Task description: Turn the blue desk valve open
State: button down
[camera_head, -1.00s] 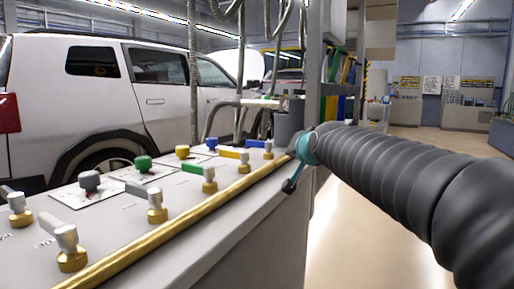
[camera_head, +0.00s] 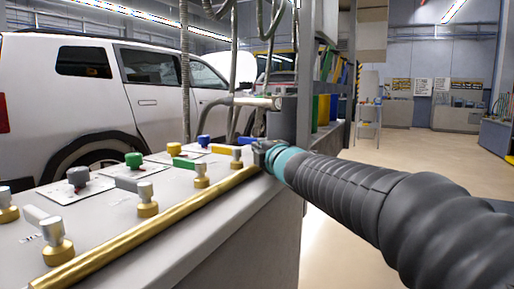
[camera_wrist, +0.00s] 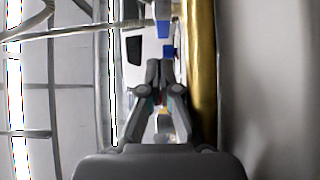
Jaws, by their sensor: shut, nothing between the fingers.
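The blue desk valve has a blue lever (camera_head: 246,140) at the far end of the desk's valve row, near the brass rail. Its metal body is hidden behind my gripper (camera_head: 262,152) in the head view. In the wrist view my gripper (camera_wrist: 159,68) is shut and empty, with its fingertips together. A blue piece (camera_wrist: 168,51) shows just beyond the fingertips, close beside the rail. Whether the fingertips touch it I cannot tell. How far the lever is turned I cannot tell.
Other brass valves stand nearer along the desk, with yellow (camera_head: 222,149), green (camera_head: 183,163) and grey (camera_head: 125,184) levers. Coloured knobs, including a blue knob (camera_head: 203,140), sit behind them. The brass rail (camera_head: 165,222) edges the desk. A grey post (camera_head: 284,120) rises beyond.

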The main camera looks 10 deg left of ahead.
aim_at(247, 139)
jog(key=p+x, duration=0.1)
jog(key=x, duration=0.7)
jog(key=shift+w+a, duration=0.1)
jog(key=shift+a, duration=0.05)
jog(key=shift+w+p, duration=0.1)
jog(key=shift+p, duration=0.2)
jog(key=shift+w+r, duration=0.1)
jog(key=shift+w, duration=0.2)
